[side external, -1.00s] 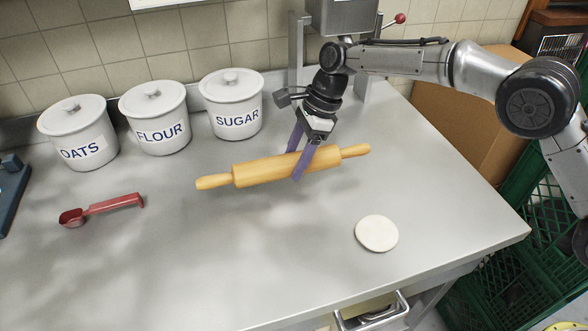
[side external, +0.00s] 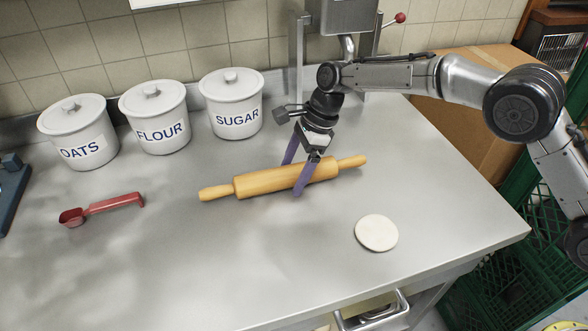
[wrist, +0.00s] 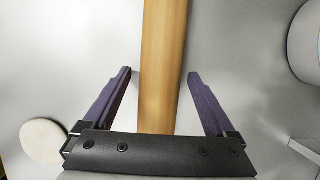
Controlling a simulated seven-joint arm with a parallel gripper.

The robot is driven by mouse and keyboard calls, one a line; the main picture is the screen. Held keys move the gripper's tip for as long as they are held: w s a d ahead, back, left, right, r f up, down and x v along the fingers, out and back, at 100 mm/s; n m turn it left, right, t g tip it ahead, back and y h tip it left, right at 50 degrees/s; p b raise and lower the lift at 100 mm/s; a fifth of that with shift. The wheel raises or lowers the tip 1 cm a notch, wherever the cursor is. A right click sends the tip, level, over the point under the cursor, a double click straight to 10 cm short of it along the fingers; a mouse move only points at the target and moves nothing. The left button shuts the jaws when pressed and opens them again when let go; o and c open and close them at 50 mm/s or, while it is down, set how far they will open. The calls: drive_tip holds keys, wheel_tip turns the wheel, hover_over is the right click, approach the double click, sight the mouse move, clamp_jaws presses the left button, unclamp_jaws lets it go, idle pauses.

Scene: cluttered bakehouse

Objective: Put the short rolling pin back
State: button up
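The wooden rolling pin (side external: 262,181) lies across the steel counter in front of the sugar canister, its right end angled toward the back. It appears to rest on the counter. My gripper (side external: 291,178) straddles the pin's barrel from above, one purple finger on the far side and one on the near side. In the wrist view the barrel (wrist: 163,50) runs between the two fingers of my gripper (wrist: 160,73), with a gap visible on each side. The gripper is open and not clamped on the pin.
White canisters for oats (side external: 78,135), flour (side external: 155,118) and sugar (side external: 232,105) line the back. A red scoop (side external: 105,206) lies at left. A round of dough (side external: 376,233) lies at front right. The front middle counter is clear.

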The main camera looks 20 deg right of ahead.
drive_tip(key=v, duration=1.2)
drive_tip(key=shift+r, duration=0.15)
drive_tip(key=s+d+r+n+t+h, duration=0.1)
drive_tip(key=s+d+r+n+t, duration=0.1)
drive_tip(key=s+d+r+n, duration=0.5)
drive_tip(key=s+d+r+n+t+h, duration=0.15)
drive_tip(key=s+d+r, duration=0.35)
drive_tip(key=s+d, duration=0.55)
drive_tip(key=s+d+f+n+t+h, duration=0.1)
drive_tip(key=s+d+f+n, duration=0.3)
drive_tip(key=s, duration=0.5)
drive_tip(key=s+d+f+n+t, duration=0.1)
drive_tip(key=s+d+f+n, duration=0.3)
drive_tip(key=s+d, duration=0.4)
drive_tip(key=shift+s+n+h, duration=0.35)
drive_tip(key=shift+s+n, duration=0.4)
drive_tip(key=shift+s, duration=0.1)
